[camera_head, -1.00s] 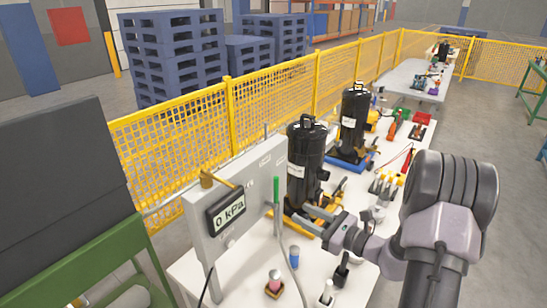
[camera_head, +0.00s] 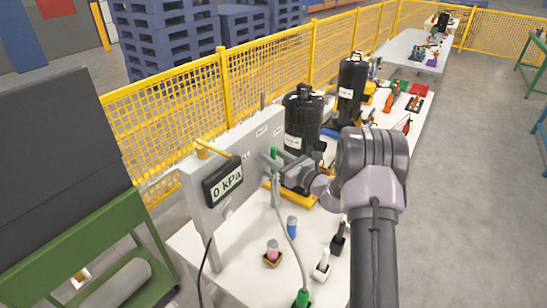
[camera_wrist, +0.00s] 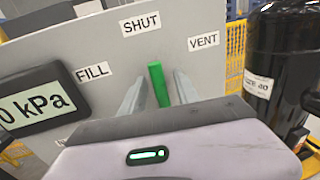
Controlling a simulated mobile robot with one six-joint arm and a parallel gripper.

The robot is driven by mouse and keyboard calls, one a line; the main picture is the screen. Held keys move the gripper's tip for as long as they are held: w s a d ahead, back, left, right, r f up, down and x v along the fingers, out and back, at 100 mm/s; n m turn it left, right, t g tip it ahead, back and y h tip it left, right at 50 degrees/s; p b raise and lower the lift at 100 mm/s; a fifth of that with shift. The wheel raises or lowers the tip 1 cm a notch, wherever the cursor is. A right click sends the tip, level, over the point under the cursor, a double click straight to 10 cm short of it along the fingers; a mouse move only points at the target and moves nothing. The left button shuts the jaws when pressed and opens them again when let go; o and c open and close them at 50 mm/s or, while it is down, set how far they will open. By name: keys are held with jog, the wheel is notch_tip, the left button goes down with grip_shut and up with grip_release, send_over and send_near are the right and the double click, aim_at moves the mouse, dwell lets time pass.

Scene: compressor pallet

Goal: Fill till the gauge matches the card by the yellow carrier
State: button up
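The grey panel (camera_head: 215,165) carries a gauge (camera_head: 223,183) that reads 0 kPa; the gauge also shows in the wrist view (camera_wrist: 35,105). The green lever handle (camera_wrist: 159,85) stands upright under the SHUT label (camera_wrist: 140,23), between the FILL label (camera_wrist: 93,71) and the VENT label (camera_wrist: 204,40). My gripper (camera_wrist: 160,88) has one finger on each side of the handle, with gaps visible, so it is open. The yellow carrier (camera_head: 308,199) sits under the nearer black compressor (camera_head: 303,115). A white label (camera_wrist: 258,85) on that compressor is too blurred to read surely.
A second black compressor (camera_head: 351,85) stands behind on the white table. A hose (camera_head: 293,250) runs to a green fitting (camera_head: 302,299) at the front. Small bottles and holders stand nearby. A yellow mesh fence (camera_head: 270,85) runs behind the table.

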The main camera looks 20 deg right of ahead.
jog(key=shift+c, duration=0.5)
grip_shut()
dwell(1.0)
